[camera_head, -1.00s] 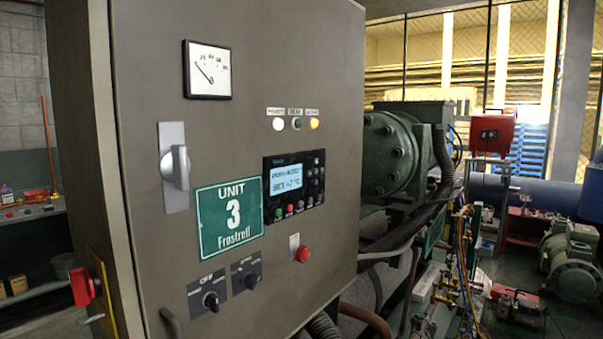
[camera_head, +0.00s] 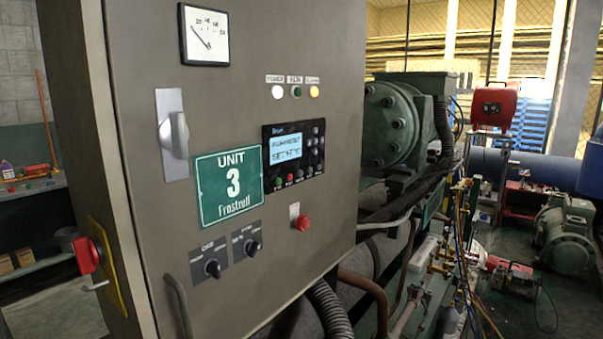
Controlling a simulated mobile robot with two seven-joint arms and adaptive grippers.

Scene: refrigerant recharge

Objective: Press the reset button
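The grey control cabinet (camera_head: 240,110) fills the left and middle of the head view. A control panel (camera_head: 293,152) with a lit blue display and several small buttons is on its front; no readable label marks any button as reset. Small green and red buttons (camera_head: 290,178) sit along the panel's lower edge. A red mushroom button (camera_head: 302,222) is on a pale plate below it. Two black rotary switches (camera_head: 212,268) are lower left of that. An amber lamp (camera_head: 314,91) is lit at the upper right. Neither of my grippers is in view.
A green compressor (camera_head: 400,125) with hoses and pipes stands just right of the cabinet. A red switch handle (camera_head: 88,255) and a grey lever (camera_head: 174,135) stick out from the cabinet. Red equipment (camera_head: 494,108) and a motor (camera_head: 566,240) stand farther right.

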